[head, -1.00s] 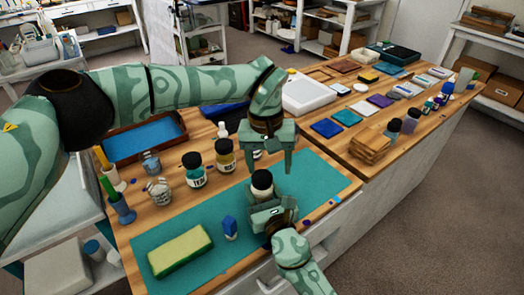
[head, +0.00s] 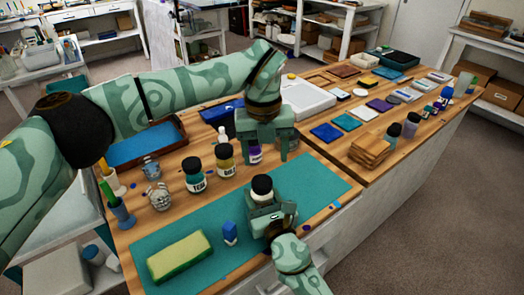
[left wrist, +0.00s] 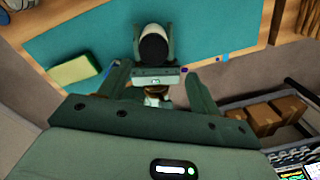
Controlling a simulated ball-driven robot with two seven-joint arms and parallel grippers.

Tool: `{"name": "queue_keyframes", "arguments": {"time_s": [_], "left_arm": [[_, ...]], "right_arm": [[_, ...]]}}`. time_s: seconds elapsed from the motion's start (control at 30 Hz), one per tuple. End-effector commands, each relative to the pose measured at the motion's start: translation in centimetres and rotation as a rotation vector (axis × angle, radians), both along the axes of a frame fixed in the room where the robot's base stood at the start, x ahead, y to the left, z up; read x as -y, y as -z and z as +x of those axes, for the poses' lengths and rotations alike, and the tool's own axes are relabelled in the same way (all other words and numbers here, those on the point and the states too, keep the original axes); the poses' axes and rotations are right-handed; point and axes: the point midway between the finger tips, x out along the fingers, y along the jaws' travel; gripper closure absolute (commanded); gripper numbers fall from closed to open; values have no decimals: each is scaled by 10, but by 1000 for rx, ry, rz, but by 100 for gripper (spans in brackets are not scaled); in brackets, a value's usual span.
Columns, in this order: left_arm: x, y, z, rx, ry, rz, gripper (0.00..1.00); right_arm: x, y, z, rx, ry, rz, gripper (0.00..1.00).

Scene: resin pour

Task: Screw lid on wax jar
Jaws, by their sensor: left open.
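The wax jar (head: 262,196), a pale jar with a black lid (head: 262,183) on top, stands upright over the teal mat. It shows in the left wrist view with its dark lid (left wrist: 153,46) facing me; how tightly the lid sits cannot be told. My right gripper (head: 268,212) is around the jar, one finger on each side, holding it. My left gripper (head: 265,158) is open and empty, above and behind the jar and apart from it. In the left wrist view its fingers (left wrist: 160,85) are spread, with nothing between them.
On the teal mat (head: 315,180) lie a yellow-green sponge (head: 180,257) and a small blue bottle (head: 230,232). Black-lidded jars (head: 194,174) and glass jars (head: 159,196) stand to the left. A purple jar (head: 254,155) stands partly hidden behind my left gripper. The mat's right part is clear.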

Motion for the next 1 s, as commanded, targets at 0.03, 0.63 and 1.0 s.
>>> {"name": "queue_keyframes", "arguments": {"time_s": [0.03, 0.63, 1.0], "left_arm": [[-1, -1, 1, -2, -138, 6, 37], [-7, -1, -1, -22, -926, 34, 37], [-7, 14, -1, -24, -923, 35, 37]], "right_arm": [[0, 0, 0, 0, 0, 0, 100], [0, 0, 0, 0, 0, 0, 100], [0, 0, 0, 0, 0, 0, 100]]}}
